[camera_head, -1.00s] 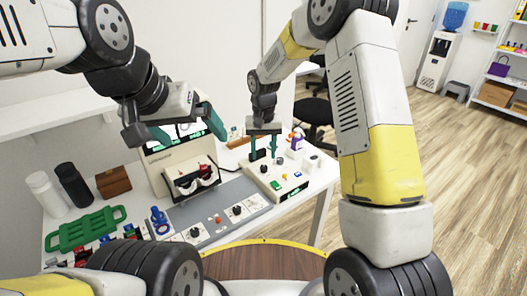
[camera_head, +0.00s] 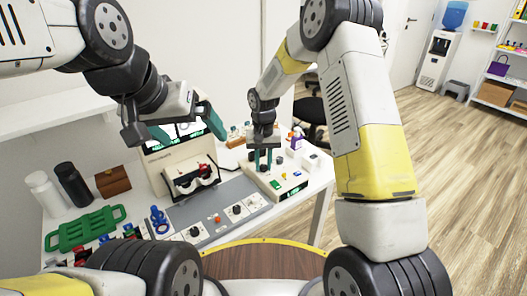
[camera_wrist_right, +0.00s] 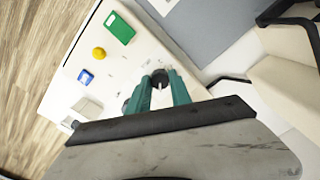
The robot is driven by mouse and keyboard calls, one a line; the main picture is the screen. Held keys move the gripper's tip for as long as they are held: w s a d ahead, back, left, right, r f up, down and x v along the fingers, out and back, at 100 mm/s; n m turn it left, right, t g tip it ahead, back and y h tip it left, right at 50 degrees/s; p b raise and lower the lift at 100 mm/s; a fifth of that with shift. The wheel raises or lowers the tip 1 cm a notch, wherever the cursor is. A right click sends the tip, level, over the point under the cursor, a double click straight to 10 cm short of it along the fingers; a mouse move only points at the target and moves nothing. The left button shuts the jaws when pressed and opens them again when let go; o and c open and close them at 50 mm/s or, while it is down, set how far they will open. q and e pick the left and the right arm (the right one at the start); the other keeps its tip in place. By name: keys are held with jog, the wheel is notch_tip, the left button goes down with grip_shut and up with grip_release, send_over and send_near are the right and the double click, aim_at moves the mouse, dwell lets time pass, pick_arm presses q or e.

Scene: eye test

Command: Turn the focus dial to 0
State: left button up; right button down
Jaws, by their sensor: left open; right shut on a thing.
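My left gripper (camera_head: 189,130) is open and empty, in front of the white eye-test machine (camera_head: 153,170), well left of the box.
A grey panel (camera_head: 212,212) with more knobs lies left of the box. A green rack (camera_head: 85,228), two bottles and a brown box (camera_head: 113,182) stand at the far left. A green button (camera_wrist_right: 120,28) and yellow knob (camera_wrist_right: 98,54) are near the right gripper.

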aim_at(264, 166)
jog(key=shift+n, duration=0.3)
jog(key=n, duration=0.3)
jog(key=shift+n, duration=2.4)
jog(key=c, duration=1.2)
grip_release()
jog(key=shift+o, duration=0.2)
jog(key=shift+r, duration=3.9)
